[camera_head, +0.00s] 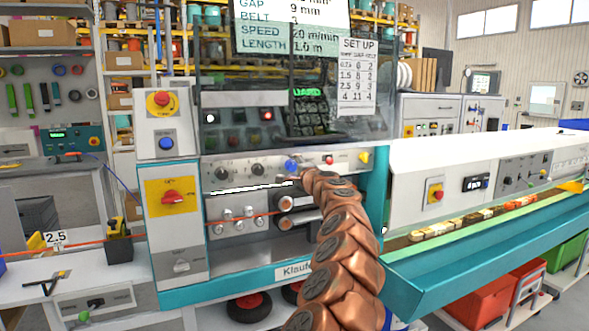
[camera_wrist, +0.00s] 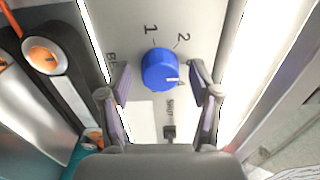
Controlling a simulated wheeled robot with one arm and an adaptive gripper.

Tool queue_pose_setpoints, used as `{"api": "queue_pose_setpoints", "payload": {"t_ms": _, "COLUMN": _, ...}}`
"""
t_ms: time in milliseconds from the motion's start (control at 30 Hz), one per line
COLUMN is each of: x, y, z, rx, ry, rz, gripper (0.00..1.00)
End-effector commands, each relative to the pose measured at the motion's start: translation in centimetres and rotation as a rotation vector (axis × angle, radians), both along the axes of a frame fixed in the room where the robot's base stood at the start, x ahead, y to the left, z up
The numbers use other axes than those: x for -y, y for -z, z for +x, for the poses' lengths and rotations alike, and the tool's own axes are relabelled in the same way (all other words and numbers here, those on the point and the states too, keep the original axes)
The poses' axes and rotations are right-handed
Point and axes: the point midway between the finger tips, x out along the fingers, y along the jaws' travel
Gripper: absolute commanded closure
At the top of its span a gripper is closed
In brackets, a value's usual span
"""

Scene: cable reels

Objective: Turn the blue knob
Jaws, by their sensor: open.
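The blue knob (camera_head: 291,166) is on the grey front panel of the machine, below the dark window. In the wrist view the blue knob (camera_wrist: 159,69) is round, with a white mark at its right side pointing away from the printed 1 and 2, toward a partly hidden label. My gripper (camera_wrist: 160,75) is open, one finger to each side of the knob, with visible gaps. I cannot tell how far the fingertips are from the panel. In the head view my copper-coloured arm reaches up to the panel just right of the knob and hides part of it.
A small dark switch (camera_wrist: 169,131) sits below the knob. Black-and-orange rollers (camera_wrist: 42,56) stand at the left in the wrist view. Black knobs (camera_head: 222,173) are left along the panel; a red button (camera_head: 329,160) and a yellow one (camera_head: 364,157) are right.

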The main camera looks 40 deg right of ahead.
Motion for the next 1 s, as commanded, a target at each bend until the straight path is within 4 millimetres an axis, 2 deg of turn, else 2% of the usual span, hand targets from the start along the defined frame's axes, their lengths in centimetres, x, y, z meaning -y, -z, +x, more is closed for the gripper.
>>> {"api": "queue_pose_setpoints", "payload": {"t_ms": 367, "x": -0.1, "y": 0.0, "z": -0.8, "rx": 0.000, "ry": 0.002, "rz": 0.002, "gripper": 0.37}}
{"api": "queue_pose_setpoints", "payload": {"t_ms": 1000, "x": -1.4, "y": 0.2, "z": -4.3, "rx": 0.001, "ry": 0.001, "rz": 0.004, "gripper": 0.37}}
